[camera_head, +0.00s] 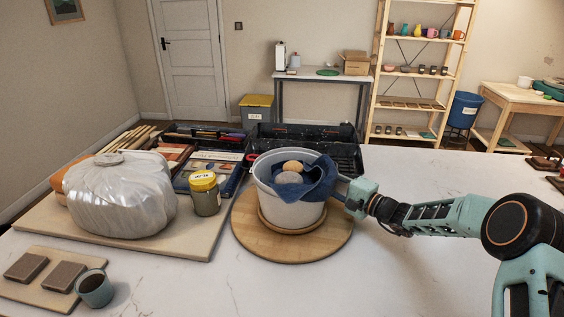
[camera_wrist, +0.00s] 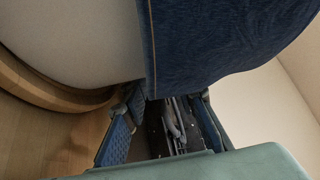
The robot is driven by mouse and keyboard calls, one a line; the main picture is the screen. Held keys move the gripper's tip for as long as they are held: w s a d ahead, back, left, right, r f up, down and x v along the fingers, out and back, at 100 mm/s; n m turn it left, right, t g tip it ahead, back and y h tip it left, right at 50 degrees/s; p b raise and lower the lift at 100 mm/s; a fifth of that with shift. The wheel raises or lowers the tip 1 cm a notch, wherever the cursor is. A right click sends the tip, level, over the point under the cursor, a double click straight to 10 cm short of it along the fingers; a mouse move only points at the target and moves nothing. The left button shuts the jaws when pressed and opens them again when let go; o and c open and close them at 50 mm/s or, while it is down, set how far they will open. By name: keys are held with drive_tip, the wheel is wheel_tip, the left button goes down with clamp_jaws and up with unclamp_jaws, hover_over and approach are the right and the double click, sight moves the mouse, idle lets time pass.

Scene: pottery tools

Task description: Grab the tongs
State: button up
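My gripper (camera_head: 345,193) is at the right side of the white bucket (camera_head: 288,217), close to the blue cloth (camera_head: 318,182) hanging over its rim. In the wrist view my gripper (camera_wrist: 169,100) is open, with its two fingers apart. A thin grey metal object (camera_wrist: 174,122) shows in the gap between the fingers, over a dark speckled surface. It may be the tongs, but I cannot tell for sure. It looks farther off than the fingertips. The cloth (camera_wrist: 225,40) and bucket (camera_wrist: 75,40) fill much of the wrist view.
The bucket stands on a round wooden board (camera_head: 262,247). Black trays (camera_head: 345,152) lie behind it. A plastic-wrapped form (camera_head: 120,200) and a yellow-lidded jar (camera_head: 206,195) stand at left. A cup (camera_head: 95,289) is at front left. The front right counter (camera_head: 400,285) is clear.

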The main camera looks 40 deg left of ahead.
clamp_jaws()
drive_tip(key=shift+r, duration=0.1)
idle(0.4)
